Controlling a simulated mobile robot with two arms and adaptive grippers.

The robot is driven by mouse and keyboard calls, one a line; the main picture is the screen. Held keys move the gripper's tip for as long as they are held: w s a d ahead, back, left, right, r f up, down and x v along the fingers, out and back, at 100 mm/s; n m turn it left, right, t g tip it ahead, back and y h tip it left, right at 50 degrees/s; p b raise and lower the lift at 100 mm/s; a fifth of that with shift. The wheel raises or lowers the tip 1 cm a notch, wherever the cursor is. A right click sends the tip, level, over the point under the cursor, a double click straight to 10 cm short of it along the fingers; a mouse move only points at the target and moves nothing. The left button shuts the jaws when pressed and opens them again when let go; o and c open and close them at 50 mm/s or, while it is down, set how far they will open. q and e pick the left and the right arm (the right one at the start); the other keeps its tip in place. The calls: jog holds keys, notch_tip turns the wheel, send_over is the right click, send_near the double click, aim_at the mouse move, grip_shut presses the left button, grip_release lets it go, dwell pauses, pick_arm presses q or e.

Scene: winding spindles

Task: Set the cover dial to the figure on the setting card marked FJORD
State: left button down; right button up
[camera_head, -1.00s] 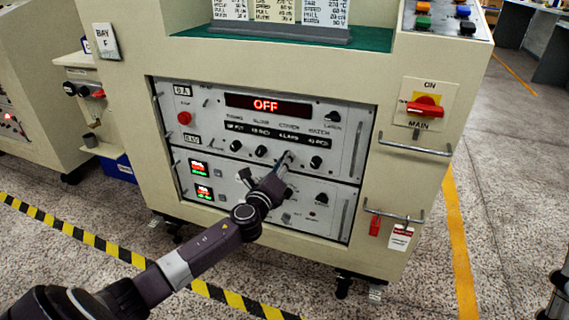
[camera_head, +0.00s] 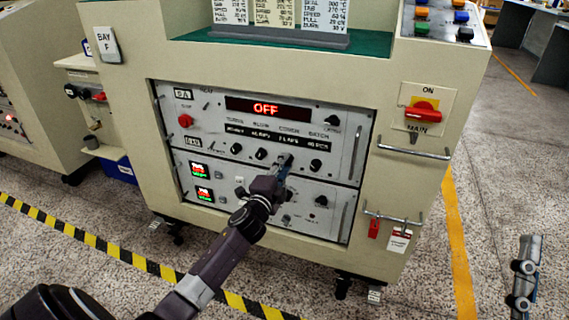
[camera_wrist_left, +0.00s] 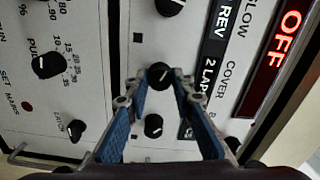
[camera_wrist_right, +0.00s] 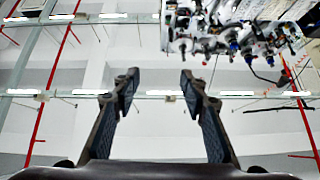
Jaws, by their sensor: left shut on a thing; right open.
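The control panel (camera_head: 265,150) has a row of dark dials under small lit windows. The COVER dial (camera_wrist_left: 160,72) sits between the blue fingertips of my left gripper (camera_wrist_left: 158,88), which is shut on it. The COVER window (camera_wrist_left: 211,72) beside it reads 2 LAPS. In the head view my left gripper (camera_head: 283,170) hides most of that dial. Setting cards (camera_head: 276,12) stand above the panel; their tops, with any names, are cut off. My right gripper (camera_wrist_right: 155,84) is open and empty, away from the panel.
The SLOW dial (camera_wrist_left: 170,5) and BATCH dial (camera_wrist_left: 153,126) sit close on either side. The red display (camera_head: 266,108) reads OFF. A red MAIN switch (camera_head: 423,110) and metal handles (camera_head: 414,152) are at the right. Yellow-black tape (camera_head: 120,252) crosses the floor.

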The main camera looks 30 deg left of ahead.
pick_arm(q)
jog(key=shift+a+n+p, duration=0.1)
jog(key=shift+n+p, duration=0.2)
jog(key=shift+n, duration=0.7)
pick_arm(e)
jog(key=shift+w+a+f+g+h, duration=0.1)
jog(key=shift+w+f+g+h, duration=0.05)
jog(key=shift+w+f+g, duration=0.5)
jog(key=shift+w+a+f+g+h, duration=0.15)
jog(key=shift+w+f+g, duration=0.3)
jog(key=shift+f, duration=0.4)
jog(key=shift+d, duration=0.1)
pick_arm(q)
jog(key=c, duration=1.7)
grip_release()
jog(key=shift+o, duration=0.2)
jog(key=v, duration=1.2)
